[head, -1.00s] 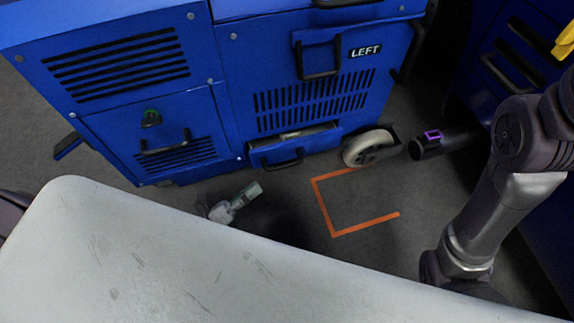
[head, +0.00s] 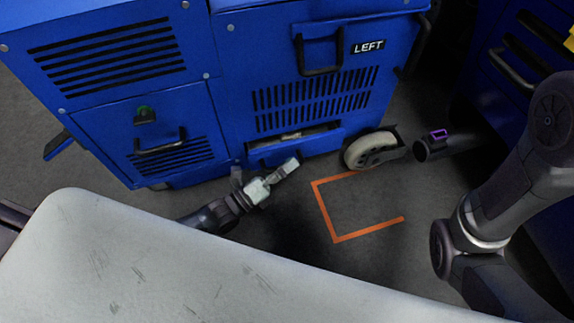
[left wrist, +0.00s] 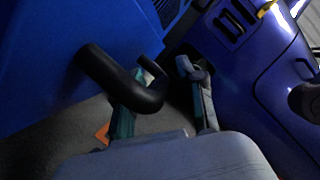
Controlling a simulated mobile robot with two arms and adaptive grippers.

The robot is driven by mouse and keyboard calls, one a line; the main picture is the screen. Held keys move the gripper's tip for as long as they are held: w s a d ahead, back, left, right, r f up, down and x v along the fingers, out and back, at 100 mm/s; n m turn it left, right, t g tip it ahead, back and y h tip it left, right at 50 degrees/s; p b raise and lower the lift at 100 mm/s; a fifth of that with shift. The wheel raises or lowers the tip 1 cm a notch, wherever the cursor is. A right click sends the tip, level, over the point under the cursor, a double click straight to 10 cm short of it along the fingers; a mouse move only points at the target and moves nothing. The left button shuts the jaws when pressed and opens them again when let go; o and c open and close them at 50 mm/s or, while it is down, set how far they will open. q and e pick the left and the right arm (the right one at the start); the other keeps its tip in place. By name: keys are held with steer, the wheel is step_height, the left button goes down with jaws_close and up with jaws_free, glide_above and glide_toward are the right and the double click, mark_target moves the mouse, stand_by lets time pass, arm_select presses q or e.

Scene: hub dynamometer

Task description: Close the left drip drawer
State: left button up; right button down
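The left drip drawer (head: 325,143) is low on the blue cabinet side marked LEFT (head: 368,46). It stands out a little, and a dark gap with something pale inside shows above its front. In the left wrist view, the two fingers (left wrist: 165,95) are apart, so the gripper is open. A black bar handle (left wrist: 125,80) passes in front of one finger; I cannot tell whether they touch. My right arm shows at the right of the head view, but its gripper is outside the picture.
A caster wheel (head: 370,150) stands right of the drawer. A black cylinder with a purple mark (head: 447,143) is farther right. Orange tape (head: 335,215) marks the open floor. A grey surface (head: 190,270) fills the lower front. Another blue cabinet (head: 510,85) stands at the right.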

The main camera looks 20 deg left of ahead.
mark_target(279, 156)
arm_select(q)
jaws_close()
steer(key=w+a, duration=0.1)
steer(key=w+a+b, duration=0.1)
steer(key=w, duration=0.1)
steer(key=shift+f, duration=0.1)
steer(key=shift+w+a, duration=0.25)
jaws_free()
